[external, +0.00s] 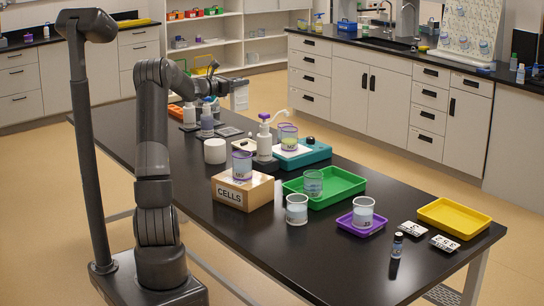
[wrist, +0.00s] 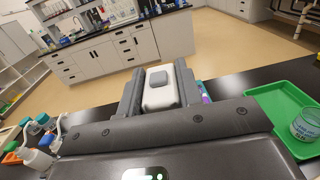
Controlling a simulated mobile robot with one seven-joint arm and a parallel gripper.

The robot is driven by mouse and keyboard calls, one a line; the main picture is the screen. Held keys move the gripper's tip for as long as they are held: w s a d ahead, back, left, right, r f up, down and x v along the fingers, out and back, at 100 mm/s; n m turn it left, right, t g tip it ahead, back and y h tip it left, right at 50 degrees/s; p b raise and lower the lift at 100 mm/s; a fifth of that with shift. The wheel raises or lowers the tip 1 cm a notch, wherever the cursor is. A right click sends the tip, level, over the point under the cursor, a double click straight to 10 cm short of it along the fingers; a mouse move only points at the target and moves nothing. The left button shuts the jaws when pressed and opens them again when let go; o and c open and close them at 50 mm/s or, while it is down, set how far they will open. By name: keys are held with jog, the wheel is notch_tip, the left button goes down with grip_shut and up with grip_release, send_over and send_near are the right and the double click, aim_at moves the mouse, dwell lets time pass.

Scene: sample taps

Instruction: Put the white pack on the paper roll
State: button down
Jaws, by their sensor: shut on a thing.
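The white pack (wrist: 161,92), a white block with a grey square on its end, sits between the two dark fingers of my gripper (wrist: 159,80) in the wrist view. My gripper (external: 232,88) is shut on it. In the external view the pack (external: 240,98) shows as a pale block hanging at the end of my arm, raised above the table. The paper roll (external: 215,151) is a short white cylinder standing upright on the black table, lower in the picture and left of the pack. The pack and the roll are apart. The roll is not seen in the wrist view.
A teal device (external: 318,153) and green tray (external: 346,181) lie to the right.

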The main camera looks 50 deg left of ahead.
jog(key=s+a+f+y, duration=0.1)
jog(key=s+a+f, duration=0.1)
jog(key=a+f, duration=1.2)
jog(key=shift+s+a+f+n, duration=0.15)
jog(key=shift+s+f+n, duration=0.2)
jog(key=shift+f, duration=0.75)
jog(key=shift+w+f, duration=0.1)
jog(key=shift+f, duration=0.1)
jog(key=c, duration=1)
grip_release()
